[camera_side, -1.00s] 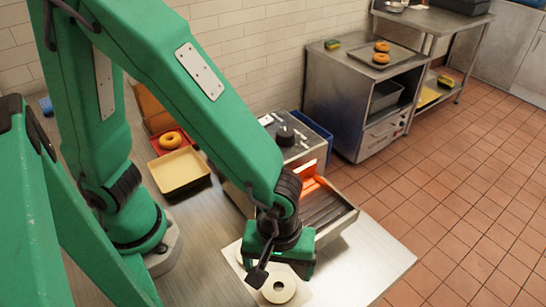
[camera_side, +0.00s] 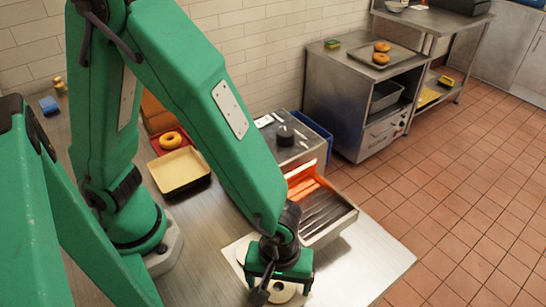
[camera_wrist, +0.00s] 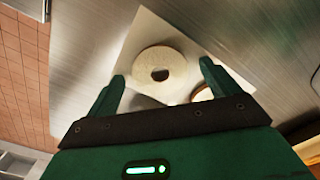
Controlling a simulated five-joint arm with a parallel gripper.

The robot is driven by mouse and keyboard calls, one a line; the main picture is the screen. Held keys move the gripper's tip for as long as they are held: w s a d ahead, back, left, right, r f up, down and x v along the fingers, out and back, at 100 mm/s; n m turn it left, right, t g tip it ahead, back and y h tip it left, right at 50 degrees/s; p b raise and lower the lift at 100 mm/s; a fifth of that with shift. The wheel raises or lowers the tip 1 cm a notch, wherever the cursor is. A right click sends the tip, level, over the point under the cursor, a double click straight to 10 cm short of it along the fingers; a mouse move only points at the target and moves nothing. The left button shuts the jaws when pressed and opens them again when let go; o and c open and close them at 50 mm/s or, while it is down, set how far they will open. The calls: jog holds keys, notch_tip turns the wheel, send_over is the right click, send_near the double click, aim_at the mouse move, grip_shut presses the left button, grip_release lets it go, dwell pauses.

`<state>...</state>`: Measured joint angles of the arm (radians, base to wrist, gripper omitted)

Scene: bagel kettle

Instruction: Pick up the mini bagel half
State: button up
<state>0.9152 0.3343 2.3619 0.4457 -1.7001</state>
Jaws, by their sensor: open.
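A pale, cut-face-up mini bagel half (camera_wrist: 160,71) lies on a white sheet (camera_wrist: 153,27) on the steel table. In the wrist view it sits ahead of and between the two fingers of my gripper (camera_wrist: 162,75), which are apart and empty. A second bagel half (camera_wrist: 202,94) lies close by, partly hidden by the right finger. In the side view my gripper (camera_side: 281,284) is low over the sheet, and a bagel half (camera_side: 284,294) shows partly beneath it. The other bagel half (camera_side: 242,251) is mostly hidden behind my wrist.
A conveyor toaster (camera_side: 318,208) with a glowing orange opening stands just behind my gripper. A shallow cream tray (camera_side: 180,170) and a red tray (camera_side: 183,137) holding a whole bagel (camera_side: 171,142) sit farther back left. The table's right corner is clear.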

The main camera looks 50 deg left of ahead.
jog(key=shift+f, duration=0.1)
jog(key=shift+c, duration=0.5)
jog(key=c, duration=1)
